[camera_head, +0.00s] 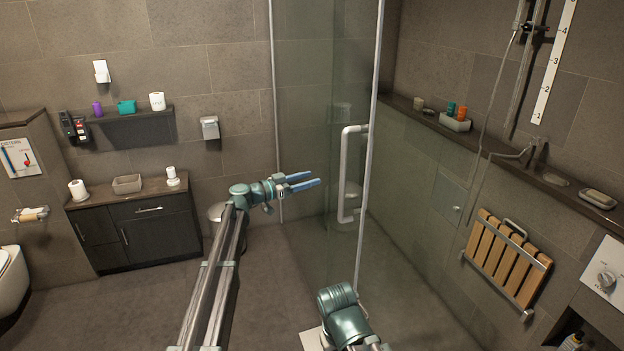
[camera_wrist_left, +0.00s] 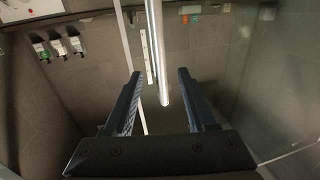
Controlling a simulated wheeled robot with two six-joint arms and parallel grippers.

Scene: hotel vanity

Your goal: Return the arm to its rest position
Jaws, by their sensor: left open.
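My left gripper (camera_head: 303,183) is raised in front of the glass shower door (camera_head: 325,130) in the head view, its blue fingers pointing right. In the left wrist view its two dark fingers (camera_wrist_left: 160,95) are apart, with nothing held between them. A metal bar (camera_wrist_left: 158,50) shows beyond and between them. In the head view the vertical door handle (camera_head: 347,175) is to the right of the fingertips, with a gap in the picture. A green joint of my other arm shows at the bottom centre; its gripper is not visible.
A dark vanity cabinet (camera_head: 140,232) stands at the left with a tissue box and rolls on top. A shelf (camera_head: 125,117) with small items is above it. A slatted wooden seat (camera_head: 507,262) is on the right wall. Floor at lower left is clear.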

